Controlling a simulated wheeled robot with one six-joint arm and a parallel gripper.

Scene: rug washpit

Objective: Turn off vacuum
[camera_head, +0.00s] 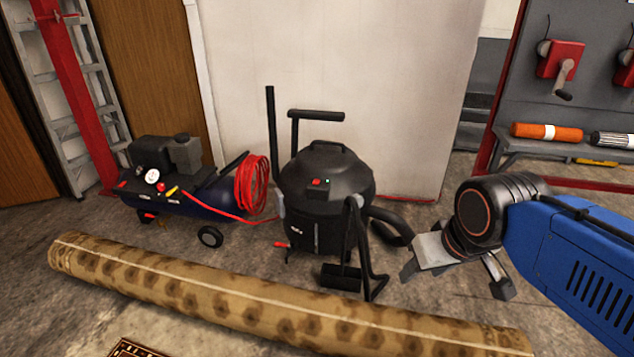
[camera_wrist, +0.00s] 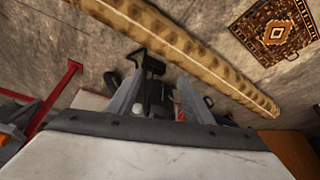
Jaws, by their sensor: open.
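The black vacuum (camera_head: 325,195) stands upright on the concrete floor in front of a white panel. A red switch (camera_head: 316,182) with a small lit green light (camera_head: 327,181) beside it sits on its front upper part. My gripper (camera_head: 452,279) is to the right of the vacuum, apart from it, with its jaws spread and nothing between them. In the wrist view, the two fingers of my gripper (camera_wrist: 158,98) reach toward the vacuum (camera_wrist: 155,95), which shows partly between them. The switch cannot be made out clearly there.
A rolled rug (camera_head: 270,306) lies across the floor in front of the vacuum. A compressor (camera_head: 180,180) with a coiled red hose (camera_head: 251,184) stands to the left. A grey tool rack (camera_head: 565,100) with a red frame is at the right. A patterned rug (camera_wrist: 277,33) lies flat beyond the roll.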

